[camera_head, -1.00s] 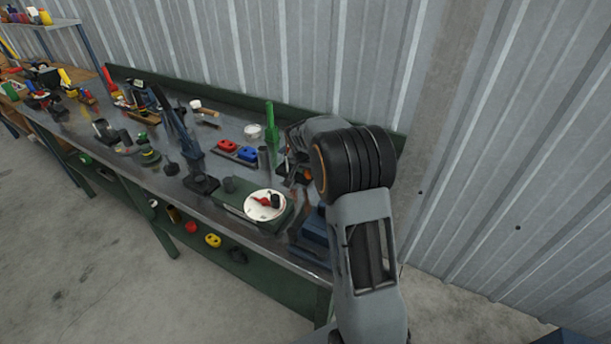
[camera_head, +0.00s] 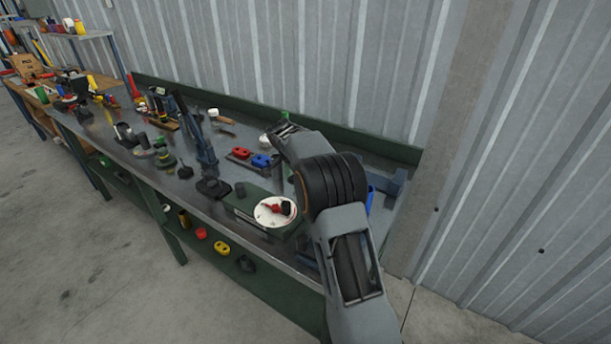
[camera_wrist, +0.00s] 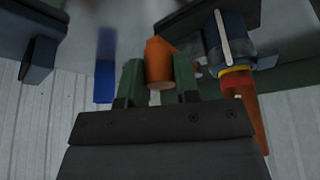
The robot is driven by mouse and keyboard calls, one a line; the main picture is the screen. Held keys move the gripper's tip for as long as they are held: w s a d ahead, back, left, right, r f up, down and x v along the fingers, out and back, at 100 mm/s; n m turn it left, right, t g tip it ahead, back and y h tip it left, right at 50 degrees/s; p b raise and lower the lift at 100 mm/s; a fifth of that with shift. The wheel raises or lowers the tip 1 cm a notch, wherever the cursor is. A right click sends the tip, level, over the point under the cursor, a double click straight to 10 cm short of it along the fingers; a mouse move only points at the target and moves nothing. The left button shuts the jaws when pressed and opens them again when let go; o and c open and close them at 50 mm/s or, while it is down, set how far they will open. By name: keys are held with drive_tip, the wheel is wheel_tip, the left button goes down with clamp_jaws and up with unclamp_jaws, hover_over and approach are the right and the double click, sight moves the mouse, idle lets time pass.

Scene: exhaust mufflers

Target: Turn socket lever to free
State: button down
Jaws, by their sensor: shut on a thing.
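In the wrist view my gripper (camera_wrist: 158,76) has its two green fingers closed on an orange cylindrical piece (camera_wrist: 160,58), which looks like a lever or handle end. Its round end faces the camera between the fingertips. What it joins to beyond the fingers is unclear. In the head view my arm hides the gripper and the orange piece. I cannot tell for certain which part is the socket lever.
A tool with a blue-grey body, red and yellow bands and an orange end (camera_wrist: 237,75) stands close to the right finger. A blue bar (camera_wrist: 105,68) is at left.

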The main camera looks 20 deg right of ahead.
idle(0.5)
drive_tip(key=c, duration=0.8)
unclamp_jaws()
drive_tip(key=shift+c, duration=0.2)
drive_tip(key=shift+r, duration=0.1)
drive_tip(key=v, duration=1.3)
drive_tip(key=shift+r, duration=0.3)
